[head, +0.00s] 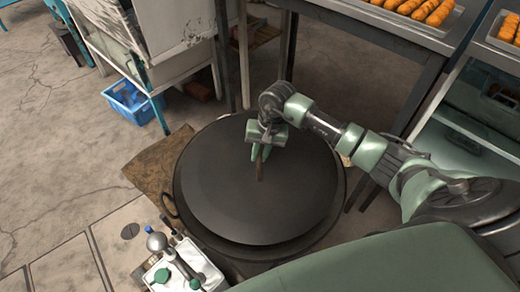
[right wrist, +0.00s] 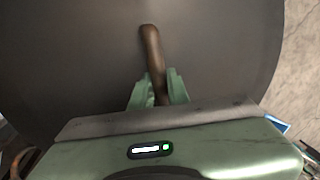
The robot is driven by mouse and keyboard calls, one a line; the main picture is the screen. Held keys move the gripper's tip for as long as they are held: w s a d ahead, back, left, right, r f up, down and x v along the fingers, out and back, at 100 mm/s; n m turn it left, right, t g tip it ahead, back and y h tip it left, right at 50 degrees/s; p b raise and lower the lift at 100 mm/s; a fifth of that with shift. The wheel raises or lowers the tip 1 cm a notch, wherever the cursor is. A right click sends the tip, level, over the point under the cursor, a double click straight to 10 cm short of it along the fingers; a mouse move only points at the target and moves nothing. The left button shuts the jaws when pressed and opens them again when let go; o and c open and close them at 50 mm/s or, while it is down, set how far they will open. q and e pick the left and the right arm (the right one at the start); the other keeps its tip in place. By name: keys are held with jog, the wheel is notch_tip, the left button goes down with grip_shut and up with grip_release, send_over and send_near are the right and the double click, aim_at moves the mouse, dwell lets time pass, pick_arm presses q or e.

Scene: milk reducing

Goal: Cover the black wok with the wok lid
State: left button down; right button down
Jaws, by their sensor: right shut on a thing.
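The wok lid (head: 225,190) is a large dark grey disc with a brown handle (head: 260,168) at its middle. It lies over the black wok (head: 178,200), whose rim and one side handle show around the lid's left and lower edges. The lid looks a little off-centre over the wok; whether it rests fully on the rim I cannot tell. My right gripper (head: 260,150) is shut on the lid's handle. In the right wrist view the handle (right wrist: 152,50) runs up from between the green fingers (right wrist: 158,90). My left gripper is not in view.
A metal table with trays of fried food (head: 418,12) stands at the back right. A blue crate (head: 132,100) is on the floor at the back left. Cardboard (head: 150,165) lies beside the wok.

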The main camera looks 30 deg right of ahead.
notch_tip(320, 180, down, 4)
jog(key=b, duration=0.2)
jog(key=shift+w+b, duration=0.1)
jog(key=shift+b, duration=0.3)
notch_tip(320, 180, down, 3)
jog(key=shift+r+b, duration=0.1)
jog(key=shift+b, duration=1.15)
jog(key=shift+f+b, duration=0.35)
jog(key=shift+b, duration=0.05)
jog(key=c, duration=1.4)
grip_release()
jog(key=shift+o, duration=0.5)
